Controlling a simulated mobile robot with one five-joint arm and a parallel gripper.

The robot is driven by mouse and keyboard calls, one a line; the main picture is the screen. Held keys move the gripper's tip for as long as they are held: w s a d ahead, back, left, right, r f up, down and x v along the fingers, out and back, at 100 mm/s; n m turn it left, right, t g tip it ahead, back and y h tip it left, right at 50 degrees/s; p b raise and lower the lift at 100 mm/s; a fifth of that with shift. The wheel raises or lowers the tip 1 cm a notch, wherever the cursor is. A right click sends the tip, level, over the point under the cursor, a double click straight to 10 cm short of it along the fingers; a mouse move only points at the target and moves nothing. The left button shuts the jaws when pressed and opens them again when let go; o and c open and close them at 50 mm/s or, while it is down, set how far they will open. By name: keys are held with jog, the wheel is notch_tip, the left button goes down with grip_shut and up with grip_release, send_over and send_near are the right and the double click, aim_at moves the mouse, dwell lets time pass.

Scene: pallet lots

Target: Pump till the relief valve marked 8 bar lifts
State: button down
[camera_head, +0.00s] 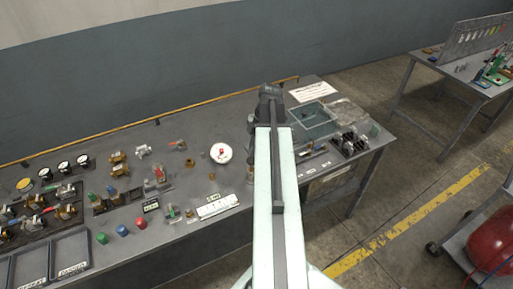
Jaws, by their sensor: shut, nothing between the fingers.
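My gripper (270,91) is the dark end of my arm, over the far right part of the grey workbench (190,118). It is shut and empty. Several brass valves (118,158) sit on the left half of the bench, and more stand in a dark rack (35,213). I cannot read 8 bar on any of them. A round white dial (221,153) with a red mark lies left of my arm. A grey upright part (251,150) shows beside the arm; I cannot tell if it is the pump. My arm hides part of the bench.
Two labelled trays (71,248) are at the front left. Small gauges (64,167) line the back left. Red, blue and green caps (122,230) stand near the front edge. A blue-grey bin (312,119) is right of my arm. A second table (468,85) stands far right.

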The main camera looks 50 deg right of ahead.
aim_at(253, 160)
jog(key=shift+f+b, duration=0.85)
jog(key=shift+f, duration=0.75)
jog(key=shift+d, duration=0.1)
notch_tip(253, 160, down, 4)
jog(key=b, duration=0.3)
jog(key=shift+r+b, duration=0.15)
jog(key=shift+b, duration=0.15)
jog(key=shift+s, duration=0.15)
jog(key=shift+r, duration=0.1)
jog(key=shift+r+p, duration=0.55)
jog(key=shift+p, duration=0.05)
jog(key=a+p+v, duration=0.1)
jog(key=p+v, duration=1.1)
jog(key=v, duration=0.1)
jog(key=shift+w+r+p, duration=0.2)
jog(key=shift+w+p, duration=0.1)
jog(key=shift+p, duration=0.1)
